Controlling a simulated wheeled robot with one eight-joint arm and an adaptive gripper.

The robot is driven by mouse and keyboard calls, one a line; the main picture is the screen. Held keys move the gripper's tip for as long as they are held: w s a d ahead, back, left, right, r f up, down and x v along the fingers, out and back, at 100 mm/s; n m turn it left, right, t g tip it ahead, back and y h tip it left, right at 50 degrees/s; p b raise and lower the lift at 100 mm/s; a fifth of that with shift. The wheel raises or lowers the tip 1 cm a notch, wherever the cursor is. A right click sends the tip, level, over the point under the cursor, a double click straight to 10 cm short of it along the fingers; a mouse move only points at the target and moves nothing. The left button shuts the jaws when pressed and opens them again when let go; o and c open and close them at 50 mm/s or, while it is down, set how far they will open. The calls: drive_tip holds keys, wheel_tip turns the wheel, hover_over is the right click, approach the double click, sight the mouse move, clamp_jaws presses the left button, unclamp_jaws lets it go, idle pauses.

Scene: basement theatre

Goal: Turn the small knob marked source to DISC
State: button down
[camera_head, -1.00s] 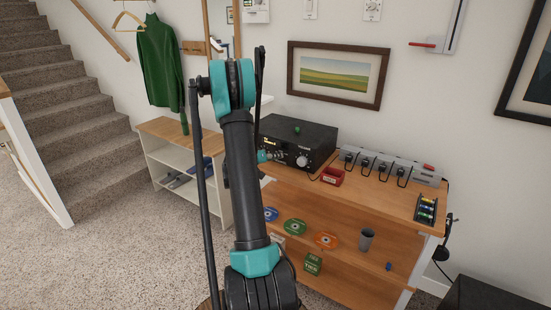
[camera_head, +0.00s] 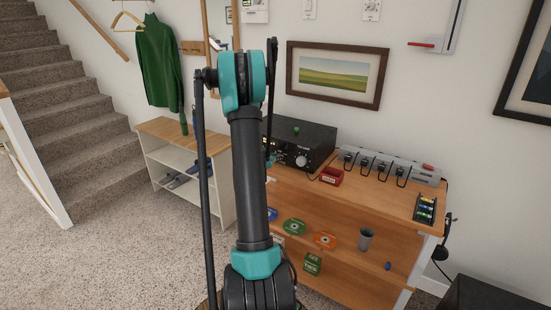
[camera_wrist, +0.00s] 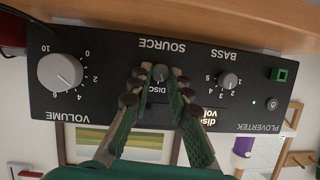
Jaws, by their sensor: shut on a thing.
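The amplifier (camera_head: 305,147) is a black box on the wooden bench. In the wrist view its front panel (camera_wrist: 110,112) appears upside down. The small grey source knob (camera_wrist: 160,72) sits mid-panel beside the SOURCE lettering. The word DISC shows just below it in the picture, between my fingers; other position marks are hidden. My gripper (camera_wrist: 159,76) is shut on the source knob, one finger on each side. Where the knob's pointer stands I cannot tell. A lit display (camera_wrist: 222,117), partly behind a finger, shows "disc" and part of "vol". In the head view my arm hides the gripper.
The larger volume knob (camera_wrist: 60,71) and the bass knob (camera_wrist: 229,80) flank the source knob. A green square (camera_wrist: 283,74) and a power button (camera_wrist: 272,104) lie beyond. On the bench (camera_head: 388,203) are a red box (camera_head: 331,175) and a grey rack (camera_head: 390,166).

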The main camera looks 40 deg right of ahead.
drive_tip(key=shift+s+m+t+y, duration=0.15)
drive_tip(key=shift+m+t, duration=0.35)
drive_tip(key=shift+m, duration=0.25)
drive_tip(key=shift+s+m+t+y, duration=0.15)
drive_tip(key=shift+m+t, duration=0.35)
drive_tip(key=shift+m, duration=0.25)
drive_tip(key=shift+w, duration=0.1)
drive_tip(key=c, duration=1.4)
unclamp_jaws()
drive_tip(key=v, duration=1.2)
drive_tip(key=shift+f, duration=0.1)
